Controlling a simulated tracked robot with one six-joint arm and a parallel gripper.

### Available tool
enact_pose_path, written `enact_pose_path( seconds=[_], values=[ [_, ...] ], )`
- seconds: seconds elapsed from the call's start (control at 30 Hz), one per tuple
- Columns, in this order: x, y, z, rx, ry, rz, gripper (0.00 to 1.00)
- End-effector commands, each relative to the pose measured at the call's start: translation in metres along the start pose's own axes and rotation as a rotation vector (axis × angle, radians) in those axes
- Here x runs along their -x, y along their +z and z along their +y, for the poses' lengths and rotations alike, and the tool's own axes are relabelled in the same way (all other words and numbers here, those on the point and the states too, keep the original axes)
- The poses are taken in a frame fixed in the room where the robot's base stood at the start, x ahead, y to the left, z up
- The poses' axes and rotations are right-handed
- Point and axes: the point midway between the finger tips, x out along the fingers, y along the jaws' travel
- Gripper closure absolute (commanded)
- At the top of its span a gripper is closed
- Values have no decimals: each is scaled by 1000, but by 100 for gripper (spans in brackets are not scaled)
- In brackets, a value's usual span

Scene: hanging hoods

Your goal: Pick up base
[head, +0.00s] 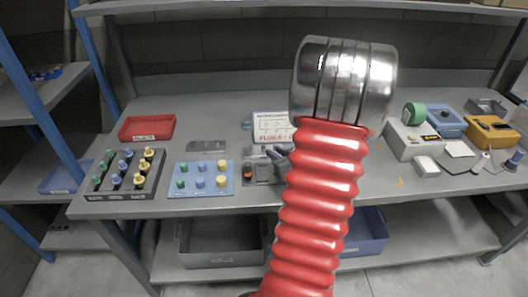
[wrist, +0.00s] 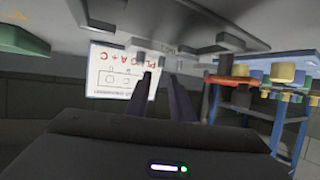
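Which thing is the base I cannot tell for sure. A small grey block (head: 258,149) sits in front of the whiteboard sign, and a dark panel with an orange button (head: 250,175) lies before it, partly hidden by my red arm. In the wrist view, which is upside down, my gripper (wrist: 164,80) shows two dark fingers with a gap between them and nothing held. The fingers point towards the sign (wrist: 118,72) and small grey parts (wrist: 160,48) on the bench. In the head view my arm hides most of my gripper.
A blue board with coloured pegs (head: 211,190) and a dark peg rack (head: 126,192) stand left on the bench. A red tray (head: 147,128) is behind them. A grey box with a green roll (head: 414,115) and a yellow case (head: 492,130) stand right. A shelf runs overhead.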

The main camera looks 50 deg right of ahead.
Motion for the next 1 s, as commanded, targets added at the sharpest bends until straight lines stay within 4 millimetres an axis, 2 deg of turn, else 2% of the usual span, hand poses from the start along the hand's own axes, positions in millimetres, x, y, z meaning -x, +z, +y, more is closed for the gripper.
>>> enact_pose_path(
  seconds=[0.1,0.2,0.67,1.0],
  values=[
    [-18,1,-1,0,-2,-1,79],
    [-26,1,0,0,-1,-1,79],
    [-32,0,0,0,0,-1,79],
    [-70,3,-3,0,-2,0,79]
  ],
)
